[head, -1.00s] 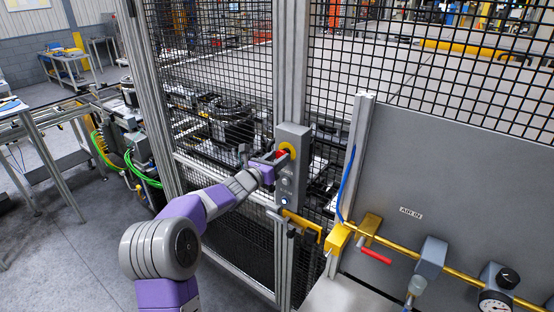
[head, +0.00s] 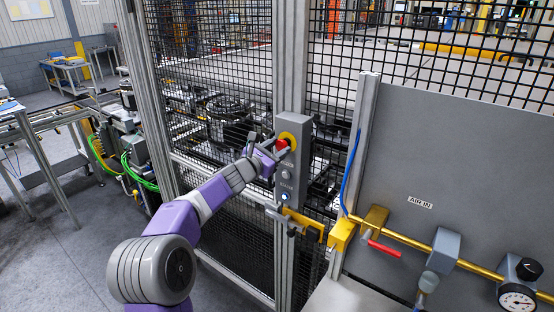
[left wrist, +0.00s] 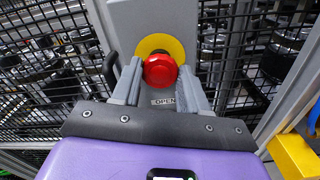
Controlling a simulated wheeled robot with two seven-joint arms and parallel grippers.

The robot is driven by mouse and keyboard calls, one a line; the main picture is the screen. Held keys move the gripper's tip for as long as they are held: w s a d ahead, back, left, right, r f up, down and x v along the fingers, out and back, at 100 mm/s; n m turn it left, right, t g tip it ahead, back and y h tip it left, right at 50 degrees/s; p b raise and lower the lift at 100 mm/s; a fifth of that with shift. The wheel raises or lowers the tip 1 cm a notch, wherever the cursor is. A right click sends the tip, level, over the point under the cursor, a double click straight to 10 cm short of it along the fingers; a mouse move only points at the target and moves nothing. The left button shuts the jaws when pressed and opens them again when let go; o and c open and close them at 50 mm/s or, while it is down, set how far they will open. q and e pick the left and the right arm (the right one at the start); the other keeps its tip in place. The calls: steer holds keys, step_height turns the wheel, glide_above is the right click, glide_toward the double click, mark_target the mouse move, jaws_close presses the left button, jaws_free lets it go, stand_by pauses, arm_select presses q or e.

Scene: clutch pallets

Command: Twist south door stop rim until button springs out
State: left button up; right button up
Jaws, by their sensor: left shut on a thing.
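The south door stop is a red mushroom button (head: 281,145) on a yellow disc (head: 291,136), at the top of a grey control box (head: 299,160) on the fence post. In the left wrist view the red button (left wrist: 160,71) sits between my fingertips, in front of the yellow disc (left wrist: 160,46). My left gripper (head: 277,150) is shut on the button's rim, one grey finger on each side. The word OPEN shows on a label (left wrist: 164,101) below the button. Whether the button is in or out cannot be told. My right gripper is not in view.
Below the stop, the box carries a grey button (head: 286,173) and a lit blue-white button (head: 285,197). A yellow latch handle (head: 304,222) sits under the box. Black mesh fence surrounds it. A grey AIR IN panel (head: 440,150) with brass pipe, red-handled valve (head: 384,249) and gauge stands right.

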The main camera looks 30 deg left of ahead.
arm_select(q)
steer(key=shift+m+b, duration=1)
steer(key=shift+m, duration=0.1)
steer(key=o, duration=1.1)
steer(key=shift+s, duration=0.15)
steer(key=shift+s+a+b, duration=0.15)
steer(key=shift+s+b, duration=0.35)
steer(key=shift+s, duration=1.35)
steer(key=shift+s+a+b, duration=0.1)
steer(key=shift+s+b, duration=0.4)
steer(key=shift+s, duration=1.35)
